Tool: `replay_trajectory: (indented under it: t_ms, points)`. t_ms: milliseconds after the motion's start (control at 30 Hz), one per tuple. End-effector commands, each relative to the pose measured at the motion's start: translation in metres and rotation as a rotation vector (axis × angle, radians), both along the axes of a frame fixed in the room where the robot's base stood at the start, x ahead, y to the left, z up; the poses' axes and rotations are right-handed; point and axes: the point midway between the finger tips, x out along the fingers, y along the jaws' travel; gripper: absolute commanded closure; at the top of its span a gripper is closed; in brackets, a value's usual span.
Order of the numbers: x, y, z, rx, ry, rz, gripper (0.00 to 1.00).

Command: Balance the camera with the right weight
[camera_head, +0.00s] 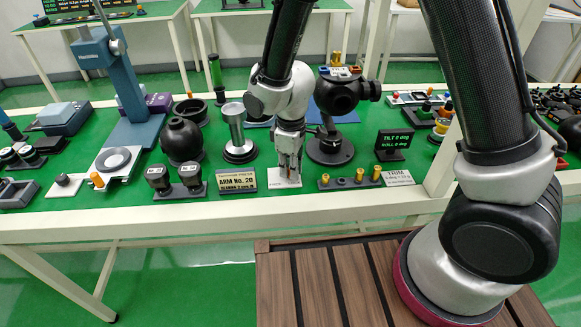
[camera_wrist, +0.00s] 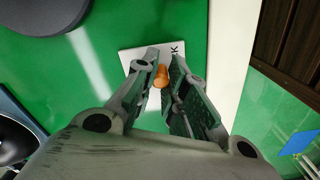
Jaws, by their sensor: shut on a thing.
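The black ball-shaped camera (camera_head: 338,95) sits on a black round stand (camera_head: 330,150), with small coloured pieces on its top. A black readout (camera_head: 393,144) beside it shows green tilt and roll lines, seemingly near 0 deg. Small brass weights (camera_head: 359,175) stand in a dark rack in front, beside a TRIM card (camera_head: 397,178). My gripper (camera_head: 288,165) is low over a white plate (camera_head: 284,182) left of that rack. In the wrist view its fingers are closed about an orange peg (camera_wrist: 161,77) on the white plate (camera_wrist: 131,56), which bears a letter K. The peg is hidden in the head view.
A label (camera_head: 238,181) reading ARM No. 20, two dark knobs (camera_head: 175,182), a black sphere (camera_head: 182,140) and a silver-topped cylinder (camera_head: 237,135) stand to the left. The white front table edge (camera_head: 200,226) is close. Coloured parts (camera_head: 420,98) stand right.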

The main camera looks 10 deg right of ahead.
Motion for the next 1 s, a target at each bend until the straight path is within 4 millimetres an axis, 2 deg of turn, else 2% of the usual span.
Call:
replay_trajectory:
  t_ms: [167, 200, 300, 667, 767, 1000]
  points:
    - [0.0, 0.0, 0.0, 0.0, 0.0, -0.001, 1.0]
    - [0.0, 0.0, 0.0, 0.0, 0.0, -0.001, 0.8]
    - [0.0, 0.0, 0.0, 0.0, 0.0, -0.001, 0.63]
    - [0.0, 0.0, 0.003, 0.0, -0.001, -0.001, 0.63]
    - [0.001, 0.001, 0.015, 0.003, -0.004, -0.001, 0.63]
    - [0.001, 0.0, 0.068, 0.005, -0.004, -0.001, 0.63]
